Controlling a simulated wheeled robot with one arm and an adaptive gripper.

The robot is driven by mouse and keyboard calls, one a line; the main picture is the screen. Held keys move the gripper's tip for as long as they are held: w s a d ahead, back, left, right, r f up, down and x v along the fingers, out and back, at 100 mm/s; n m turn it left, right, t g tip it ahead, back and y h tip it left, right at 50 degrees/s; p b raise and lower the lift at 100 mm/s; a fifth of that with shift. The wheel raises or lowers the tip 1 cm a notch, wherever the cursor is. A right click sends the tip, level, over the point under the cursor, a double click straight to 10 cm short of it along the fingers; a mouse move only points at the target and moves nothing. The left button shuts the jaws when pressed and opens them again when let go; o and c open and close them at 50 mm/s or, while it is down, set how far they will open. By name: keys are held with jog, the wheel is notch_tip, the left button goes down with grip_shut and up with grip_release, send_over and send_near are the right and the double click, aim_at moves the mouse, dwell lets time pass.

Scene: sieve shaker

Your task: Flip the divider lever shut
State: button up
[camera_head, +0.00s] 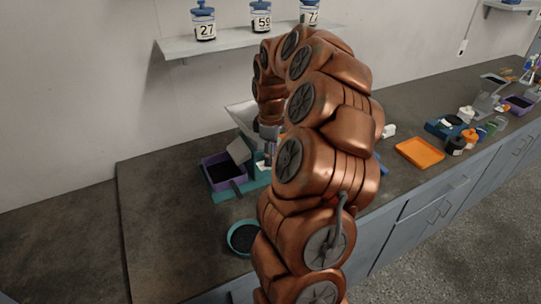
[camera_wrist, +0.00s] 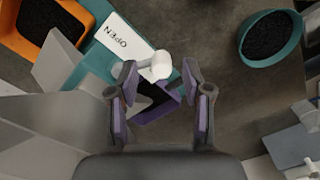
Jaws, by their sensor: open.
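In the wrist view, the divider lever shows as a short white rounded handle (camera_wrist: 158,66), beside a white plate marked OPEN (camera_wrist: 122,38). My gripper (camera_wrist: 157,78) is open, with one finger on each side of the handle; I cannot tell whether either touches it. The divider (camera_head: 240,150) has a grey chute and a teal base in the head view. A purple bin with dark grains (camera_head: 222,171) stands at its left. An orange bin with dark grains (camera_wrist: 38,38) shows in the wrist view. In the head view my arm hides the lever and most of my gripper.
A teal bowl of dark grains (camera_head: 242,237) stands near the counter's front edge. A wall shelf (camera_head: 235,43) holds numbered jars. The left counter (camera_head: 160,245) is clear.

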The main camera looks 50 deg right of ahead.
jog(key=shift+f, duration=0.8)
grip_shut()
